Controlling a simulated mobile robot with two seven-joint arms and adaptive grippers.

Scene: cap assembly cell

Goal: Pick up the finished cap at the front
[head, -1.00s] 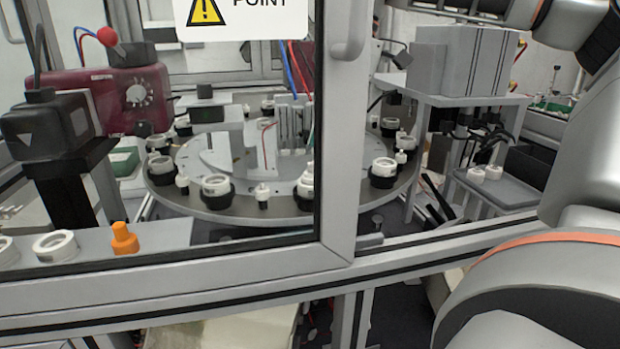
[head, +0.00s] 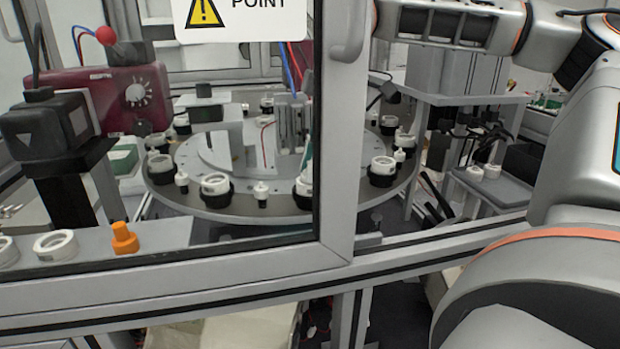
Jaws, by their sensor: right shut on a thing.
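Round white caps lie at the front left: one (head: 55,244) sits on a grey ledge (head: 165,237), and another (head: 7,252) is cut by the left edge. I cannot tell which one is the finished cap. An orange peg-like part (head: 124,238) stands to their right. My right gripper (head: 378,18) is at the top, just right of the grey door handle (head: 347,35) and far from these caps. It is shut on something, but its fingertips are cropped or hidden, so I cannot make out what. My left gripper is not in view.
A door frame (head: 337,150) and lower rail (head: 200,285) stand in front of the cell. Behind is a round turntable (head: 240,208) with several white caps in black holders. A maroon machine (head: 130,95) is at left, a grey tray (head: 505,190) at right.

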